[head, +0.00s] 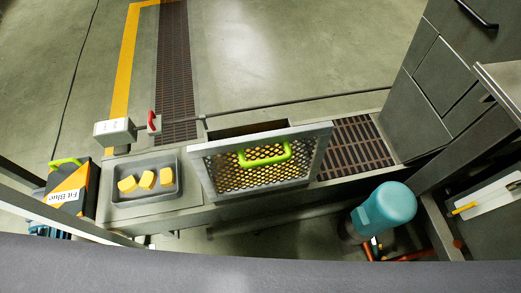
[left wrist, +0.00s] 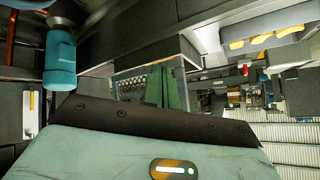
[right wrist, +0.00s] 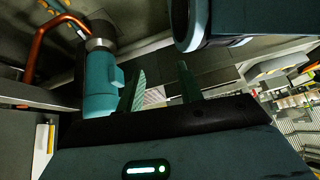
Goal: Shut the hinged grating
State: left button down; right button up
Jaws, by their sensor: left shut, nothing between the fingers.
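The hinged grating (head: 225,178) is a perforated metal panel in a grey frame with a bright green handle (head: 264,155). In the head view it stands tilted up at the middle of the long grey trough, and a dark opening (head: 247,129) shows behind its top edge. Part of a perforated panel also shows in the left wrist view (left wrist: 128,86), just beyond my left fingers. My left gripper (left wrist: 166,86) is shut and empty. My right gripper (right wrist: 161,84) has its fingers apart with nothing between them. Neither gripper shows in the head view.
A grey tray (head: 120,197) with yellow blocks sits on the trough left of the grating. A slatted brown section (head: 355,146) lies to its right. A teal motor (head: 385,207) stands in front at right, and grey cabinets (head: 445,80) rise behind it.

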pick_arm(q)
jog(key=w+d+r+m+t+h+p, duration=0.2)
jog(key=w+d+r+m+t, duration=0.3)
jog(key=w+r+m, duration=0.4)
jog(key=m+t+h+p, duration=0.1)
jog(key=m+h, duration=0.3)
jog(key=m, duration=0.4)
send_near(261, 162)
notch_tip(261, 162, up, 3)
jog(key=s, duration=0.2)
jog(key=p+x, duration=0.1)
jog(key=x, duration=0.3)
jog(key=p+x, duration=0.1)
jog(key=x, duration=0.3)
jog(key=a+p+x, duration=0.1)
jog(key=x, duration=0.2)
jog(key=shift+w+d+f+p, duration=0.2)
jog(key=shift+w+d+p, duration=0.1)
jog(key=shift+w, duration=0.25)
jog(key=shift+w+a+f, duration=0.1)
jog(key=shift+w+a, duration=0.2)
jog(key=shift+w, duration=0.45)
